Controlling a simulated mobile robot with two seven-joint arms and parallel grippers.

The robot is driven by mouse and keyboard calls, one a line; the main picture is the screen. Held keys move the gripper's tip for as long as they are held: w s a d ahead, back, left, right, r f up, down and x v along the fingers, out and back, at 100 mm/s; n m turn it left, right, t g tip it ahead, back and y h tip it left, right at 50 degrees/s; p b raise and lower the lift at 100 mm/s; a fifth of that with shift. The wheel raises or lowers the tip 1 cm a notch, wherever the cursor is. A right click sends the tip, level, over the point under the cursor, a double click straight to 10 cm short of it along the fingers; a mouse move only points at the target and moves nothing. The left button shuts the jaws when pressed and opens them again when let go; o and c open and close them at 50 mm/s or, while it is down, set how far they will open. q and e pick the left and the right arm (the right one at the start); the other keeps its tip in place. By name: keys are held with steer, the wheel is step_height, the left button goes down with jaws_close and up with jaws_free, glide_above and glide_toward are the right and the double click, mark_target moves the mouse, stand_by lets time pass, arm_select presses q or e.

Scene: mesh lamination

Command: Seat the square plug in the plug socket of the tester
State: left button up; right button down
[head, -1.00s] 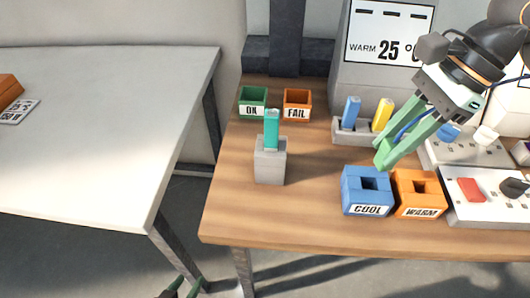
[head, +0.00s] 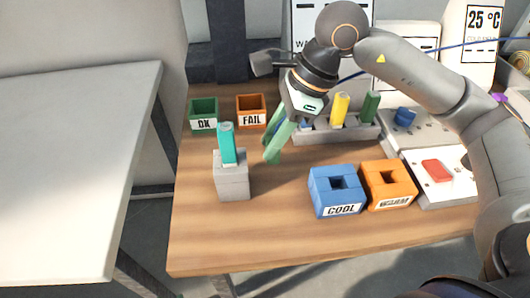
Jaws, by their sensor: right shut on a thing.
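My right gripper (head: 271,158) points down over the wooden table, right of the grey block (head: 232,186) with the teal stick (head: 227,145). Its green fingers are shut. A blue cord (head: 450,46) runs from the right towards this gripper and passes behind the arm. The held piece is mostly hidden by the fingers; by the cord it looks like the plug. White panels with a blue part (head: 404,117) and a red part (head: 437,170) are at the right, partly behind my arm. I cannot make out the tester's plug socket. My left gripper is out of view.
A rack (head: 350,133) with yellow and green sticks stands behind the right gripper. A blue COOL block (head: 334,200) and an orange WARM block (head: 389,178) sit in front. OK (head: 203,109) and FAIL (head: 251,106) bins are at the back left. The front-left wood is clear.

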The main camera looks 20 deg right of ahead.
steer(key=shift+w+a+f, duration=0.25)
steer(key=shift+w+f, duration=0.05)
steer(key=shift+f, duration=0.1)
steer(key=shift+w+a+f, duration=0.1)
steer(key=shift+f, duration=0.85)
steer(key=shift+w+a+f, duration=0.1)
steer(key=shift+f, duration=0.8)
steer(key=shift+f, duration=0.1)
steer(key=shift+f+b, duration=0.2)
steer(key=shift+b, duration=0.2)
steer(key=c, duration=0.6)
jaws_free()
steer(key=shift+r, duration=0.1)
steer(key=shift+r, duration=0.1)
